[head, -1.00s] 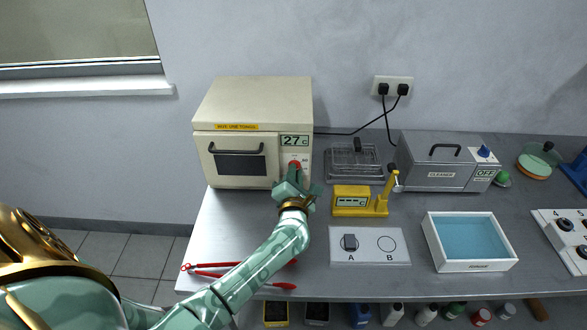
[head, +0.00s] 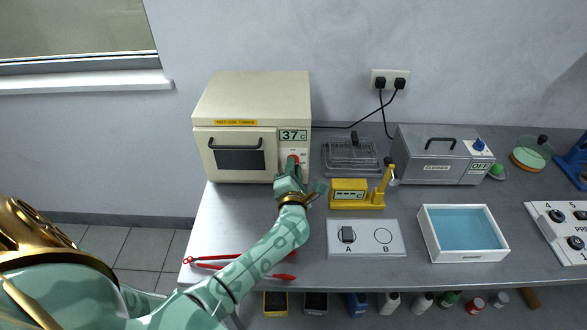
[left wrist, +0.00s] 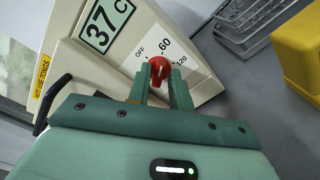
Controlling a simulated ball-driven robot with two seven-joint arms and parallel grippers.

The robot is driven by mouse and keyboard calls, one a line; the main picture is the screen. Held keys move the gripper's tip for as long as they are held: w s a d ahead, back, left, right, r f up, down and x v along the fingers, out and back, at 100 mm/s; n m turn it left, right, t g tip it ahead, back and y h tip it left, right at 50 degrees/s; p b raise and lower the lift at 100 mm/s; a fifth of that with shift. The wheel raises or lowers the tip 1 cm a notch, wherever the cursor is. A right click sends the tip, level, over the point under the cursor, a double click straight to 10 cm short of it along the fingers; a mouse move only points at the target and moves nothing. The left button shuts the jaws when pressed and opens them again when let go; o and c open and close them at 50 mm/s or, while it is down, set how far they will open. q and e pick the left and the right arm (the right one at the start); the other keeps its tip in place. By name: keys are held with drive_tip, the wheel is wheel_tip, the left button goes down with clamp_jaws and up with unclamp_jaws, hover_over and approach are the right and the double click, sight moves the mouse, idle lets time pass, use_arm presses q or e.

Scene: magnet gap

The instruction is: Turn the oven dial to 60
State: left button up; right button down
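The cream oven (head: 240,100) stands at the back left of the bench, its door shut and its display (head: 293,135) reading 37 C. Its red dial (left wrist: 158,68) shows in the left wrist view with the marks OFF, 60 and 120 around it. The dial's upper end points roughly toward 60; the fingers hide part of its lower end. My left gripper (left wrist: 160,82) has one green finger on each side of the dial and looks closed on it. In the head view the left gripper (head: 290,178) is at the oven's front right. My right gripper is not in view.
Red tongs (head: 235,267) lie under my left forearm. A yellow meter (head: 349,194) stands just right of the hand, with a wire rack (head: 352,158) behind it.

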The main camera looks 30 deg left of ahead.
use_arm(q)
drive_tip(key=shift+o, duration=0.5)
drive_tip(key=v, duration=1.6)
drive_tip(key=shift+d+p, duration=0.2)
drive_tip(key=shift+p, duration=0.25)
drive_tip(key=shift+s+f, duration=0.1)
drive_tip(key=shift+s, duration=0.05)
